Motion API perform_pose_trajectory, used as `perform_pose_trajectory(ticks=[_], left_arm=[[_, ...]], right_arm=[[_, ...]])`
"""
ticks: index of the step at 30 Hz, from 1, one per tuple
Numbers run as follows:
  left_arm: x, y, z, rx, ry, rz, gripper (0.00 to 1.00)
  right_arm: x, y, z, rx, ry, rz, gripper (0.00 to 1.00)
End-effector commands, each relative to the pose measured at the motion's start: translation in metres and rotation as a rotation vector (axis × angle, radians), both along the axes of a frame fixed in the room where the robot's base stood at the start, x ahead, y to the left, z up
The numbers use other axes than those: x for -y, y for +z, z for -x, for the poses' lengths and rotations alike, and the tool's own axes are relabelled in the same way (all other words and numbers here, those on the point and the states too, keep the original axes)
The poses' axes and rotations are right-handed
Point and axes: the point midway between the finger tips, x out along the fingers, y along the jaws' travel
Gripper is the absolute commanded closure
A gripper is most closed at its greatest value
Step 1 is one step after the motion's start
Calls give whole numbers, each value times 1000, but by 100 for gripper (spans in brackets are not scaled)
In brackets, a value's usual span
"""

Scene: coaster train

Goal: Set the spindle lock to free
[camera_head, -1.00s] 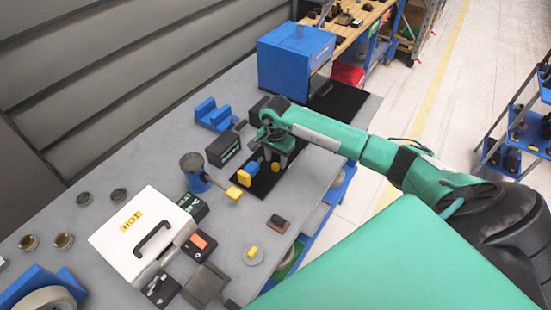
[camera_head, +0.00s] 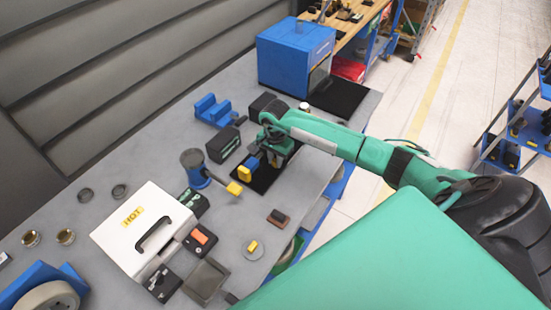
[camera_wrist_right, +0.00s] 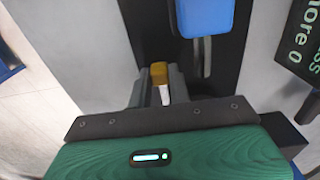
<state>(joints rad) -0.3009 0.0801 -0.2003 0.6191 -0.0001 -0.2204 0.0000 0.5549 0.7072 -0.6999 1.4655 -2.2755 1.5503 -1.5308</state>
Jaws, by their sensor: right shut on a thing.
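A small lever with a yellow-orange tip and a whitish stem (camera_wrist_right: 160,75) stands between the fingers of my right gripper in the right wrist view; I take it to be the spindle lock. My right gripper (camera_head: 273,163) is shut on it, over a black plate (camera_head: 262,184) on the bench. The fingers hide the lever in the head view. No marking for the lock's setting is readable. My left gripper is out of view.
A blue cylinder (camera_head: 195,168) with a yellow-ended arm (camera_head: 234,188) is nearby. A blue cabinet (camera_head: 295,55) stands behind. A white case marked HOT (camera_head: 140,232) is at front left.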

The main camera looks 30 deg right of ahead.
Motion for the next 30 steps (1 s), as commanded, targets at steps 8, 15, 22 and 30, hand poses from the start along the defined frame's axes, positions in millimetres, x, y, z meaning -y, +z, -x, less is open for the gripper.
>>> perform_pose_trajectory(ticks=[8,15,22,30], left_arm=[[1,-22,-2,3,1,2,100],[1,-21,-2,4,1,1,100],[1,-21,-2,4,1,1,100],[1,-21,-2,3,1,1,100]], right_arm=[[-20,-1,7,4,1,1,100],[-23,0,10,-1,2,-2,100],[-23,0,10,-1,2,-3,58],[-23,1,9,2,1,-2,58]])
